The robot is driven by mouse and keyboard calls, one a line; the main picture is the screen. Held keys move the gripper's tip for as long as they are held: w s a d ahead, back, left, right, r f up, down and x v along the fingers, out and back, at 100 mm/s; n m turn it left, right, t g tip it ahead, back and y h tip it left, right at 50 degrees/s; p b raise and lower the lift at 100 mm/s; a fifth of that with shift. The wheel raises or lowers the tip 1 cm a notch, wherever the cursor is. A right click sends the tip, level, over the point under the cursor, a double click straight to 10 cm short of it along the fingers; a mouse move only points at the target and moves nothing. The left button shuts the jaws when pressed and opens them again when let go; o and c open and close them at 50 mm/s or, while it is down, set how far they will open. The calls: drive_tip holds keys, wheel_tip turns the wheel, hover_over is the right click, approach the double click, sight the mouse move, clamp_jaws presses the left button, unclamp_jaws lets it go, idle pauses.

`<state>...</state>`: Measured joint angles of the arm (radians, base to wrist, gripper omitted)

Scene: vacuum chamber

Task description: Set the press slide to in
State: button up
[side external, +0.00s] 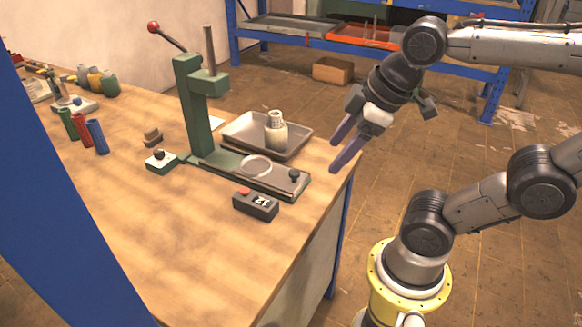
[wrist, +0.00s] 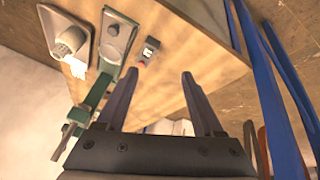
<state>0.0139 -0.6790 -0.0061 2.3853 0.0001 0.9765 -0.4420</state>
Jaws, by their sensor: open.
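The green press (side external: 192,110) stands on the wooden bench, with a red-knobbed lever at its top. Its slide (side external: 272,177) is a grey plate on a green base, reaching out from the column toward the bench's right edge. A pale ring (side external: 256,166) lies on the plate, and a black knob (side external: 294,175) stands at its outer end. The slide also shows in the wrist view (wrist: 110,47), at upper left. My gripper (side external: 335,156) is open and empty by the bench's right edge, right of the knob and apart from it. Its two fingers show in the wrist view (wrist: 158,74).
A grey tray (side external: 238,130) with a pale bottle-like part (side external: 276,132) sits behind the slide. A black box with a red button (side external: 256,206) sits in front of it. Several coloured cylinders (side external: 82,130) stand at left. The bench front is clear.

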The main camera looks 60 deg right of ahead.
drive_tip(key=w+d+r+n+g, duration=0.2)
drive_tip(key=w+d+n, duration=0.15)
drive_tip(key=w, duration=0.25)
drive_tip(key=g, duration=0.3)
hover_over(294, 171)
wheel_tip(294, 171, down, 8)
drive_tip(key=shift+n, duration=0.35)
wheel_tip(294, 171, down, 13)
drive_tip(key=shift+s, duration=0.1)
clamp_jaws()
drive_tip(key=shift+r, duration=0.1)
idle(0.4)
